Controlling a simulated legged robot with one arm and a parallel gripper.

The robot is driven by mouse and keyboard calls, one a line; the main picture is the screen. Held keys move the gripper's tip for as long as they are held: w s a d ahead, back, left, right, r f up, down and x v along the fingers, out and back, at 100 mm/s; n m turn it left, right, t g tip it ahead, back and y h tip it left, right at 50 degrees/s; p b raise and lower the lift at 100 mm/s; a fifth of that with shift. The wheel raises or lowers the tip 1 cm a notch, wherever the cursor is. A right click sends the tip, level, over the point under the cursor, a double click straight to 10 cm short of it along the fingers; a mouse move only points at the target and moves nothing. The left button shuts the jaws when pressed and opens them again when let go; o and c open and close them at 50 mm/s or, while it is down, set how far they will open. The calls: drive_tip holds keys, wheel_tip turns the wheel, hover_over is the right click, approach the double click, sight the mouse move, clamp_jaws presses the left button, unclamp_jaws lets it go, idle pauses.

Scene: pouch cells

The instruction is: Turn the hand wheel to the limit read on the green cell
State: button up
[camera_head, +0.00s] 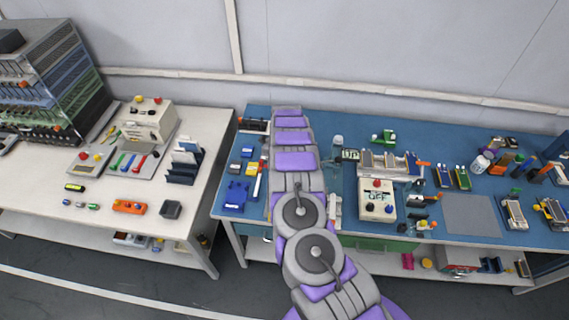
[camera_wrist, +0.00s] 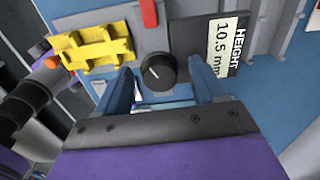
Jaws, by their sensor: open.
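In the wrist view my gripper (camera_wrist: 163,78) is open, with its two blue fingers apart. A round black knob with a white pointer line (camera_wrist: 158,71) shows between the fingertips; I cannot tell whether they touch it or whether it is the hand wheel. Beside it a sign (camera_wrist: 222,52) reads "HEIGHT 10.5 mm". In the head view my arm covers part of the blue bench and my gripper cannot be made out. A green-topped cell-like item (camera_head: 462,177) lies on the right of the bench; I cannot tell whether it is the green cell, and no limit is readable.
In the wrist view a yellow bracket (camera_wrist: 92,48) lies left of the knob and a red part (camera_wrist: 149,14) stands above it. In the head view a white box marked "OFF" (camera_head: 377,207) stands right of my arm. A grey mat (camera_head: 468,215) is bare.

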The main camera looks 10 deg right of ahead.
drive_tip(key=shift+r, duration=0.1)
wheel_tip(320, 180, up, 17)
idle(0.5)
drive_tip(key=shift+a+r, duration=0.1)
idle(0.3)
drive_tip(key=s+a+r+n+y+b, duration=0.1)
drive_tip(key=s+a+r+n+b, duration=0.1)
drive_tip(key=s+r+n, duration=0.35)
drive_tip(key=s+a+r+n+b, duration=0.2)
drive_tip(key=s+r+n+b, duration=0.1)
drive_tip(key=s, duration=0.6)
drive_tip(key=s+a+r+n+y+b, duration=0.1)
drive_tip(key=s+a+r+n+b, duration=0.1)
drive_tip(key=s+r+n, duration=0.45)
drive_tip(key=s+d+f+n+b, duration=0.2)
drive_tip(key=s, duration=0.8)
drive_tip(key=s+d+f+n+g+h+b, duration=0.1)
drive_tip(key=s+d+f+n, duration=0.1)
drive_tip(key=s, duration=0.9)
drive_tip(key=s+d+f+n+h+b, duration=0.1)
drive_tip(key=s+d+f+n+b, duration=0.1)
drive_tip(key=s, duration=0.9)
drive_tip(key=shift+d+f+g+b, duration=0.3)
drive_tip(key=shift+f+g, duration=0.1)
drive_tip(key=shift+f, duration=0.25)
